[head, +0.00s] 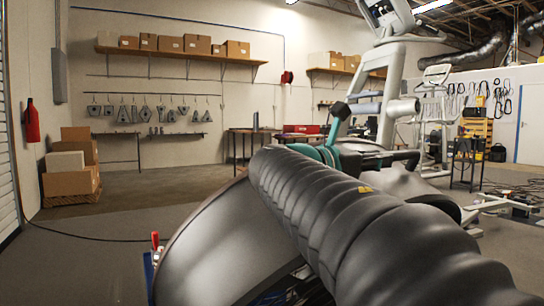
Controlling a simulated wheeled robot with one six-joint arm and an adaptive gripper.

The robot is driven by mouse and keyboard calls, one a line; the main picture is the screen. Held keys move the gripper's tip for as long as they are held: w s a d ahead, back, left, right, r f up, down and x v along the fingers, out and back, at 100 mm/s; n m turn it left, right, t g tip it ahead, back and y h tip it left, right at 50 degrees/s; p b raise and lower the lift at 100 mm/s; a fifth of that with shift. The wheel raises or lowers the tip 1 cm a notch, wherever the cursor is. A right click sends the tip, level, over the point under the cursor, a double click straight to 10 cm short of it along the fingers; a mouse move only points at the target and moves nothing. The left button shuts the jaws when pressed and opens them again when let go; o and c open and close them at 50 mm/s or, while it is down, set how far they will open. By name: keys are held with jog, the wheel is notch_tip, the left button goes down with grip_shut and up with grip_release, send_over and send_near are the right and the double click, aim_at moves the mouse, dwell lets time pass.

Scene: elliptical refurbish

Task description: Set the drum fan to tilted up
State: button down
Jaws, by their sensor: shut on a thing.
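The drum fan (205,250) is the large dark grey curved shell at the lower left and middle, close to the camera. My thick black ribbed arm crosses in front and hides much of it. My gripper (404,160) is the small black end beyond the teal wrist, above the far side of the drum. It is shut on a part of the drum fan, but the contact is small and mostly hidden. The drum's exact tilt cannot be read from this view.
A grey elliptical machine (391,75) stands behind my wrist. Cardboard boxes (70,183) are stacked at the left wall, and a cable lies on the floor nearby. A red-handled item (155,240) stands beside the drum. The left floor is mostly clear.

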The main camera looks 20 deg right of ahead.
jog(key=shift+s+f, duration=0.25)
jog(key=shift+f, duration=0.1)
jog(key=c, duration=1)
grip_release()
jog(key=shift+s+r, duration=0.1)
jog(key=shift+s, duration=0.1)
jog(key=shift+w+r, duration=0.1)
jog(key=shift+w, duration=0.05)
jog(key=shift+a, duration=0.55)
jog(key=a, duration=1.1)
jog(key=shift+s, duration=0.35)
